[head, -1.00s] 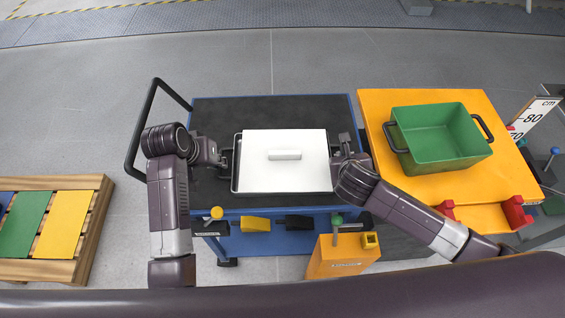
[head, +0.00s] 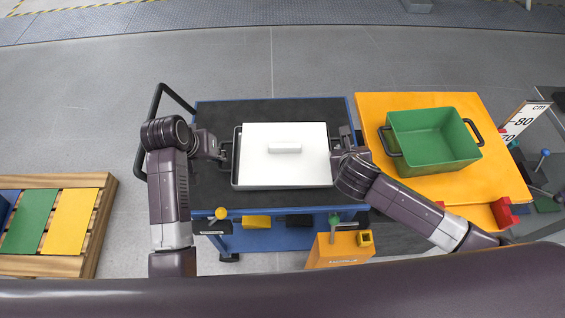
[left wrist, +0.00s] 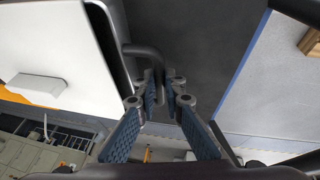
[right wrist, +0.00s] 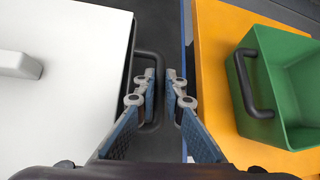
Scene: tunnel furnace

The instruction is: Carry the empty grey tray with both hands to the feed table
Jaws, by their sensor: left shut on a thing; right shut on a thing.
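The tray (head: 235,172) is dark grey with a black handle at each end. A white lid-like slab (head: 284,166) with a bar grip covers it, so its inside is hidden. It is over the black top of a blue cart (head: 270,109), level, and seems slightly above it. My left gripper (head: 223,149) is shut on the left handle, which also shows between the fingers in the left wrist view (left wrist: 158,66). My right gripper (head: 344,142) is shut on the right handle, seen between the fingers in the right wrist view (right wrist: 156,62).
To the right stands an orange table (head: 385,99) with a green bin (head: 432,150) on it and red blocks (head: 503,212) at its near edge. An orange box (head: 338,250) stands before the cart. A wooden pallet (head: 90,262) with coloured panels lies left. Beyond the cart the floor is clear.

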